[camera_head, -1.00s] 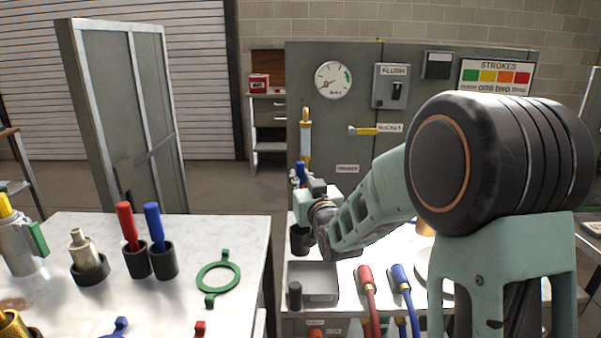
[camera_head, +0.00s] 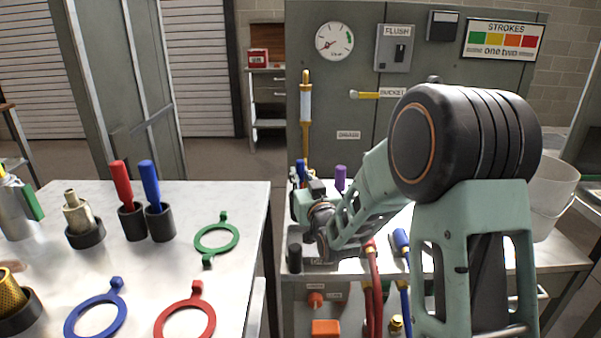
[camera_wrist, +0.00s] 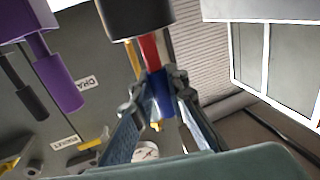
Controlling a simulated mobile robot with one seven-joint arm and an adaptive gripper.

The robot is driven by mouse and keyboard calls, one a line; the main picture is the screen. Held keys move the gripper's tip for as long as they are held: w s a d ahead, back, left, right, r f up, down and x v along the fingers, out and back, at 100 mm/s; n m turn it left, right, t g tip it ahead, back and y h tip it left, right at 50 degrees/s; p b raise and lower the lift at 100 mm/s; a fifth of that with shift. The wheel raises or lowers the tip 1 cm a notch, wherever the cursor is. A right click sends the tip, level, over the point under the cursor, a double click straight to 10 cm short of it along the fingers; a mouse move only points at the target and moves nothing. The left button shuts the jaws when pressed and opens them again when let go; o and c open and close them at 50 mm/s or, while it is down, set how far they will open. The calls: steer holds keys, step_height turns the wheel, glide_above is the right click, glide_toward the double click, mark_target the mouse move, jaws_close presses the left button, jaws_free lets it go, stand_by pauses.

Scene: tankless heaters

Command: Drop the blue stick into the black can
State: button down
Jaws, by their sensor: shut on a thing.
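In the wrist view, my gripper (camera_wrist: 162,84) is shut on the blue stick (camera_wrist: 162,98). A red length (camera_wrist: 150,50) shows between the blue stick and a black can (camera_wrist: 138,18) at the top edge. Whether red and blue are one piece, and whether the stick is inside the can, I cannot tell. In the head view, my gripper (camera_head: 301,184) is at the far bench's left end with blue (camera_head: 301,168) showing above it. Another blue stick (camera_head: 150,182) stands in a black cup (camera_head: 160,222) on the near table, beside a red stick (camera_head: 123,184) in its own cup.
A purple cylinder (camera_head: 340,177) stands behind my arm; it also shows in the wrist view (camera_wrist: 60,84). A small black cylinder (camera_head: 294,258) is at the bench front. Red and blue hoses hang there. Green, blue and red rings lie on the near table (camera_head: 235,192). A grey panel stands behind.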

steer(key=c, duration=1.8)
jaws_free()
steer(key=b+v, duration=0.3)
steer(key=v, duration=0.7)
